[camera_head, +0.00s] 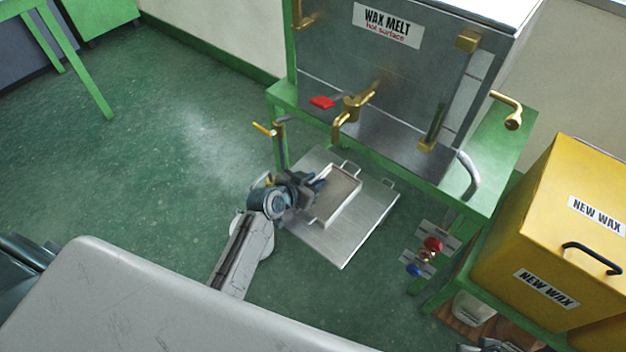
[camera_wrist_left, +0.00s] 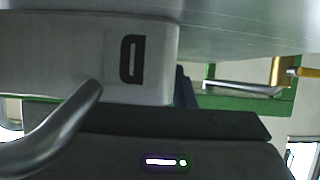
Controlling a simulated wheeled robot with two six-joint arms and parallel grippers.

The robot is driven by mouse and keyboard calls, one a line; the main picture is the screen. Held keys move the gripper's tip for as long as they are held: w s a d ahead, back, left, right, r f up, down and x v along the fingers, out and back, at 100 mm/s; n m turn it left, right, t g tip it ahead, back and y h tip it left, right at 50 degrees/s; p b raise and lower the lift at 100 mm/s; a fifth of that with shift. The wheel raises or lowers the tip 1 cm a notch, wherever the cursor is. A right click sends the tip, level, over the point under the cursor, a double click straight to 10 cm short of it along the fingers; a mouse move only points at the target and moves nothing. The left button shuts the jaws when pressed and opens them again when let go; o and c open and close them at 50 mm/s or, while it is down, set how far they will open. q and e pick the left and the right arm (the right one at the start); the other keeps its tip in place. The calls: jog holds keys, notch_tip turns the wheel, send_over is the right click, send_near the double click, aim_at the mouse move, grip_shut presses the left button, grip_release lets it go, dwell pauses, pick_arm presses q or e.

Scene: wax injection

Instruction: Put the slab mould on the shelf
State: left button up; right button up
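The slab mould (camera_head: 350,207) appears to be the shallow, rectangular metal tray in the head view. It lies on or just above a wide metal plate (camera_head: 345,248), below the wax melt tank. A small loop handle shows at its far end. My left gripper (camera_head: 312,188) is at the mould's left side, its fingers overlapping that edge. I cannot tell if they grip it. The left wrist view is close up: a grey block with a dark D-shaped mark (camera_wrist_left: 132,60) and a curved metal bar (camera_wrist_left: 50,130) block the fingertips.
The wax melt tank (camera_head: 400,85), with brass taps and a red handle, stands on a green frame (camera_head: 500,190) behind the mould. A yellow new wax box (camera_head: 535,230) stands at the right. Red and blue knobs (camera_head: 432,244) are right of the plate. The floor at left is clear.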

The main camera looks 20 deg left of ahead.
pick_arm(q)
jog(key=shift+r, duration=0.1)
